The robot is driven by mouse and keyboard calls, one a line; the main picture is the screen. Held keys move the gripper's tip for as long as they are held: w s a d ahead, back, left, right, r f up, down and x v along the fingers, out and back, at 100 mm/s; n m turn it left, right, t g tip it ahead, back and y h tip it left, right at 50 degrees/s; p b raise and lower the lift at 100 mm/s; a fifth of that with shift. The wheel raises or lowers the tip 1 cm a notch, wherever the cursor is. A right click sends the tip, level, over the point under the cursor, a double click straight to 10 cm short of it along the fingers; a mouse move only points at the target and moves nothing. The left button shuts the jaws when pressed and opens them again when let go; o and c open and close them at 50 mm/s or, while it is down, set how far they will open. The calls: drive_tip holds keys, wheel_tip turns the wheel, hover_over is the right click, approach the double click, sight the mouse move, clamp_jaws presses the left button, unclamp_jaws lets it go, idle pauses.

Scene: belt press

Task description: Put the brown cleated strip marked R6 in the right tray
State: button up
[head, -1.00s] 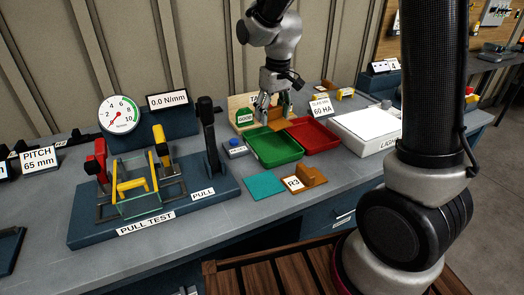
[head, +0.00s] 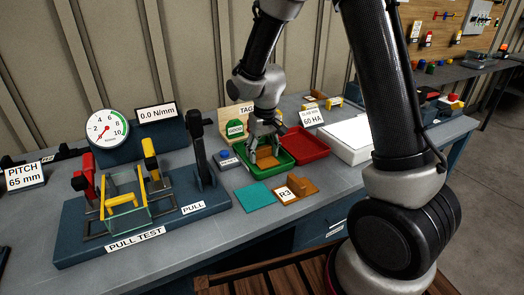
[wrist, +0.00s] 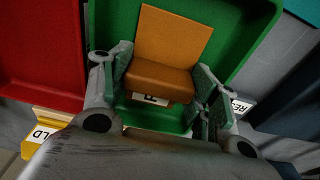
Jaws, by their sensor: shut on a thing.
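My gripper (head: 265,146) is low over the green tray (head: 289,159) and shut on a brown cleated strip (head: 267,160). In the wrist view the fingers (wrist: 160,76) sit on either side of its raised cleat, and the strip's flat part (wrist: 172,34) lies against the green tray floor. A white label (wrist: 150,98) on it is mostly hidden, so I cannot read its full mark. I cannot tell whether the strip rests fully on the floor. Another brown strip marked R3 (head: 291,191) lies on the bench in front.
An empty red tray (head: 309,143) stands right of the green one. A teal sheet (head: 255,196) lies in front, and a blue button box (head: 229,160) stands left. The pull test rig (head: 130,205) fills the left. A white light box (head: 350,138) is further right.

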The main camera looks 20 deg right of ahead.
sight(264, 159)
drive_tip(key=shift+f, duration=0.1)
drive_tip(key=o, duration=1.1)
drive_tip(key=shift+o, duration=0.2)
wheel_tip(264, 159, up, 12)
drive_tip(key=s, duration=0.1)
drive_tip(key=s+d+r+m+t, duration=0.1)
drive_tip(key=s+d+r+t, duration=0.1)
drive_tip(key=s+d+r, duration=0.95)
drive_tip(key=s+d+f+m, duration=0.1)
drive_tip(key=s+d, duration=0.2)
drive_tip(key=s, duration=1)
drive_tip(key=shift+s+d+t, duration=0.2)
drive_tip(key=shift+s+t, duration=0.1)
drive_tip(key=shift+t, duration=0.1)
